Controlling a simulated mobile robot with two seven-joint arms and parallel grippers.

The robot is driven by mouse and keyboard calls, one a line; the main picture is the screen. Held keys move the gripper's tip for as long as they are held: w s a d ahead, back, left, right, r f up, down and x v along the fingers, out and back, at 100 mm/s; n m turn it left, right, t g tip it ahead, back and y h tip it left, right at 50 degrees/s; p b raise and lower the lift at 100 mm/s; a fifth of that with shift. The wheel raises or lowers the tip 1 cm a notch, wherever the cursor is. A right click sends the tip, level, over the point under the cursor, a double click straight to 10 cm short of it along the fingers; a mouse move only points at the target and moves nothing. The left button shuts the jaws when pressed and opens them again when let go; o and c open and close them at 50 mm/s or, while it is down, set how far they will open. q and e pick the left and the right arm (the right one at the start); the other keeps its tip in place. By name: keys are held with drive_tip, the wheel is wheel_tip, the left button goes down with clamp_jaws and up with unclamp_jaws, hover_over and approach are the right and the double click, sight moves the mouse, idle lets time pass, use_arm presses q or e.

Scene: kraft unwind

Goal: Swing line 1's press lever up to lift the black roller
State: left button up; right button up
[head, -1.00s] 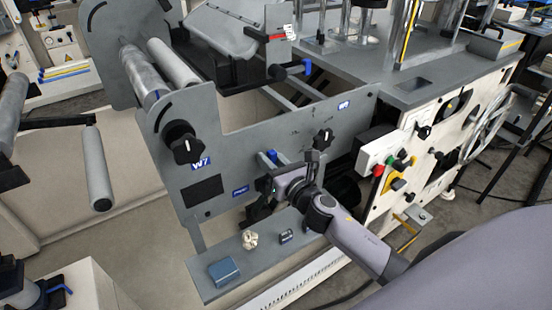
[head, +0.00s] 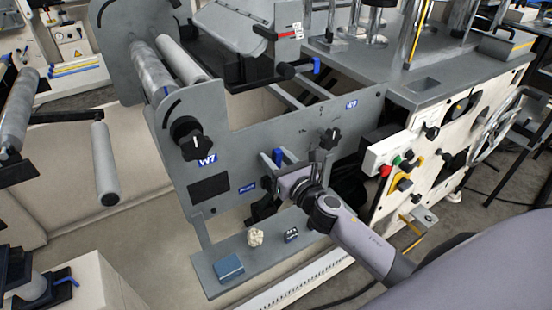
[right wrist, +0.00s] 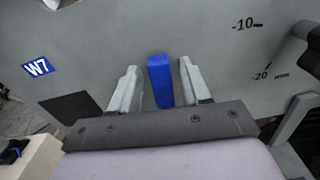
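A lever with a blue handle (head: 278,157) stands up beside the grey W7 side plate (head: 235,160). In the right wrist view the blue handle (right wrist: 160,80) is upright between the two fingers of my right gripper (right wrist: 158,82), with a narrow gap on each side. My right gripper (head: 272,184) is open around it, close to the plate. A dark cylindrical shape (head: 348,185) behind my wrist may be the black roller, but it is mostly hidden. My left gripper is not in view.
A second blue-tipped lever (head: 316,66) is higher up. The ledge (head: 270,262) below carries a blue box (head: 229,268), a pale crumpled item (head: 255,237) and a small dark item (head: 291,236). A button box (head: 388,154) is to the right.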

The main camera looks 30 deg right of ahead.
drive_tip(key=s, duration=0.7)
drive_tip(key=shift+d, duration=0.25)
idle(0.3)
drive_tip(key=s+a+f+m+g, duration=0.3)
drive_tip(key=s+f+m, duration=0.5)
drive_tip(key=m, duration=0.9)
drive_tip(key=s+a+f+m+g, duration=0.3)
drive_tip(key=s+f+m, duration=0.6)
drive_tip(key=m, duration=0.7)
drive_tip(key=shift+s+m+g+y, duration=0.35)
drive_tip(key=shift+s+g, duration=0.45)
drive_tip(key=shift+s, duration=0.4)
drive_tip(key=shift+a, duration=0.15)
